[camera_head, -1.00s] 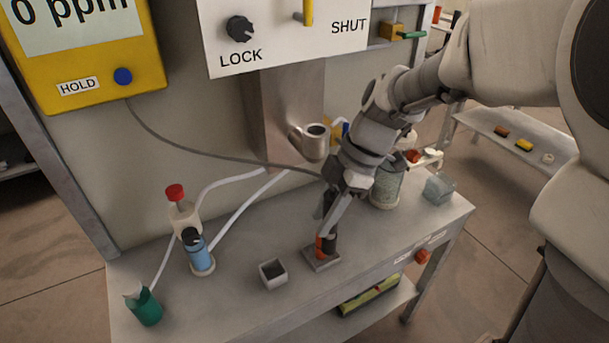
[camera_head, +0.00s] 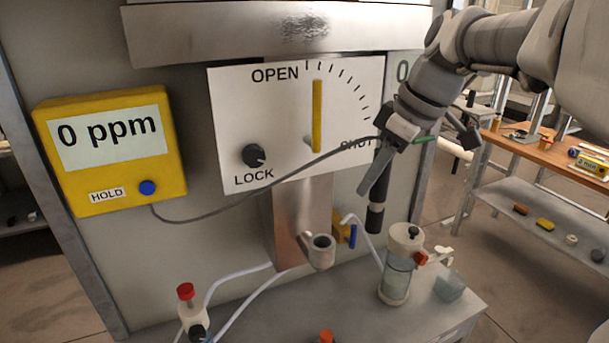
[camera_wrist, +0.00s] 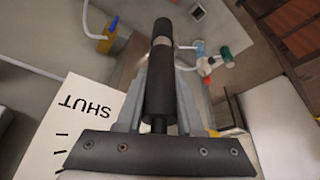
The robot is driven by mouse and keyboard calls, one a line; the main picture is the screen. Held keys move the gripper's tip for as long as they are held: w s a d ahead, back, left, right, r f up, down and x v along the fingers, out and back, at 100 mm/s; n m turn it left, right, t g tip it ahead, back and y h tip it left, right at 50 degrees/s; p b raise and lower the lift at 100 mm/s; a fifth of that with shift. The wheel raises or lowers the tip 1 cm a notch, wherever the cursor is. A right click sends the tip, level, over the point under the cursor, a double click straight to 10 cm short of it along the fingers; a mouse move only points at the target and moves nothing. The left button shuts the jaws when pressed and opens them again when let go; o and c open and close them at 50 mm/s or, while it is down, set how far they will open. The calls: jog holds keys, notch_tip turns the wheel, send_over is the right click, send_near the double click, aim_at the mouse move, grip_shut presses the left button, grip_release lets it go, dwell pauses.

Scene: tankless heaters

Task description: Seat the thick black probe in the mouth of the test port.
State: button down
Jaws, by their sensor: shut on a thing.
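The thick black probe (camera_head: 375,216) hangs upright, tip down, from my gripper (camera_head: 376,184). A grey cable runs from the yellow meter to the probe's upper end. The wrist view shows the probe (camera_wrist: 159,85) between the two grey fingers, shut on it. The test port (camera_head: 320,250) is a short metal cup with a dark open mouth facing up, on the front of the metal column. The probe is up and to the right of the port, apart from it. I cannot make out the port in the wrist view.
The yellow meter (camera_head: 112,150) reads 0 ppm. A white panel (camera_head: 225,120) with a yellow lever and a LOCK knob (camera_head: 253,155) is behind. A yellow-and-blue valve (camera_head: 345,232) and a clear jar (camera_head: 398,270) stand right of the port. An orange-topped part (camera_head: 326,337) is at the bottom edge.

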jog(key=w+a+f, duration=0.3)
jog(key=a+f, duration=0.5)
jog(key=f, duration=0.1)
jog(key=shift+w+a+f, duration=0.25)
jog(key=shift+w+f, duration=0.05)
jog(key=shift+f, duration=0.1)
jog(key=c, duration=0.5)
grip_release()
jog(key=shift+c, duration=0.2)
